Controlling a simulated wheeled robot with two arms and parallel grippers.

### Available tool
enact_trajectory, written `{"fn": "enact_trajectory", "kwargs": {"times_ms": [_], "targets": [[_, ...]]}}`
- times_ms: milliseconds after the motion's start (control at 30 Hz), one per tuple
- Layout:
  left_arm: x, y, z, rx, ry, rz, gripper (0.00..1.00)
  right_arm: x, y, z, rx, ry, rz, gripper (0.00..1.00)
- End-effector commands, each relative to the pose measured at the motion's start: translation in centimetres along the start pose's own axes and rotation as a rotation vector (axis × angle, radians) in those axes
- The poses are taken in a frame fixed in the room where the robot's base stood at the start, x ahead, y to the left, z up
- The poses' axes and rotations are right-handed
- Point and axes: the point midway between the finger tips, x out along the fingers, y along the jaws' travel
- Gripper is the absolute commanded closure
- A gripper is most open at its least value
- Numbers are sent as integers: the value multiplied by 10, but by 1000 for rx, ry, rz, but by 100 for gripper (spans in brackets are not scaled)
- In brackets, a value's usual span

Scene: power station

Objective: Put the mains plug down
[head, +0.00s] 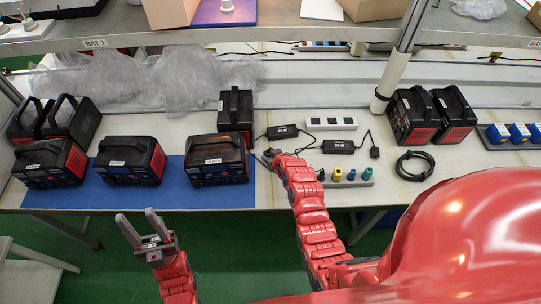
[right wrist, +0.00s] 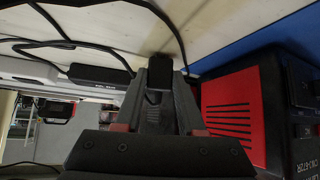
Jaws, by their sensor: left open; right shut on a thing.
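My right gripper (head: 271,155) is low over the bench, just right of the blue mat. In the right wrist view the same gripper (right wrist: 158,84) is shut on a small black mains plug (right wrist: 158,72). A black cable runs away from the plug's far end. In the head view the plug is mostly hidden at the gripper tips. I cannot tell whether it touches the bench. A black power adapter (head: 282,131) lies just beyond the gripper; an adapter also shows in the right wrist view (right wrist: 98,78). My left gripper (head: 136,219) is open and empty, in front of the bench edge.
A black-and-red power unit (head: 216,168) stands close left of my right gripper on the blue mat (head: 170,199). A second adapter (head: 339,147), a white socket strip (head: 331,124) and a strip with coloured plugs (head: 347,180) are to the right. A shelf (head: 300,32) overhangs the back.

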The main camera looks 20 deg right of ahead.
Motion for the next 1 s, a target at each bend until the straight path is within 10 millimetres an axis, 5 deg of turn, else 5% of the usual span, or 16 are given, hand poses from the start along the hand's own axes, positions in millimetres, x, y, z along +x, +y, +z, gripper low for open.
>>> {"fn": "enact_trajectory", "kwargs": {"times_ms": [333,367,533,1000], "targets": [[-10,0,2,0,0,0,50,6,0,6,-1,0,0,100],[-9,0,2,0,0,0,50,6,0,6,-1,0,0,60],[-8,0,1,0,0,0,50,5,0,5,0,0,0,31],[-2,0,0,0,1,0,50,-3,0,0,0,1,0,31]]}}
